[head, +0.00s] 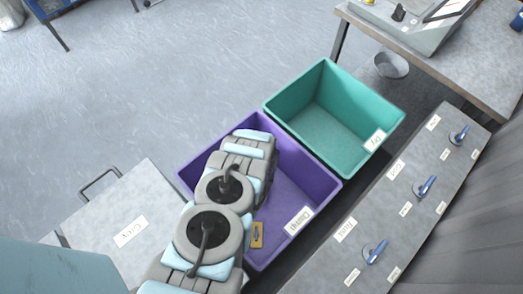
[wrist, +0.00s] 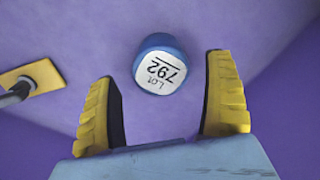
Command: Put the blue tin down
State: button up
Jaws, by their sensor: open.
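My arm hides the tin and the fingers in that view.
A teal bin (head: 335,118), empty, stands beyond the purple one. A grey panel with blue-handled levers (head: 425,187) runs along the right. A grey lidded box (head: 125,220) stands at lower left. A yellow plate with a grey rod (wrist: 32,77) is left of the tin.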

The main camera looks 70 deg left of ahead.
notch_tip(320, 180, up, 8)
jog(key=p, duration=0.3)
jog(key=shift+f+p, duration=0.15)
jog(key=shift+p, duration=0.15)
jog(key=shift+r+p, duration=0.8)
jog(key=shift+r, duration=0.05)
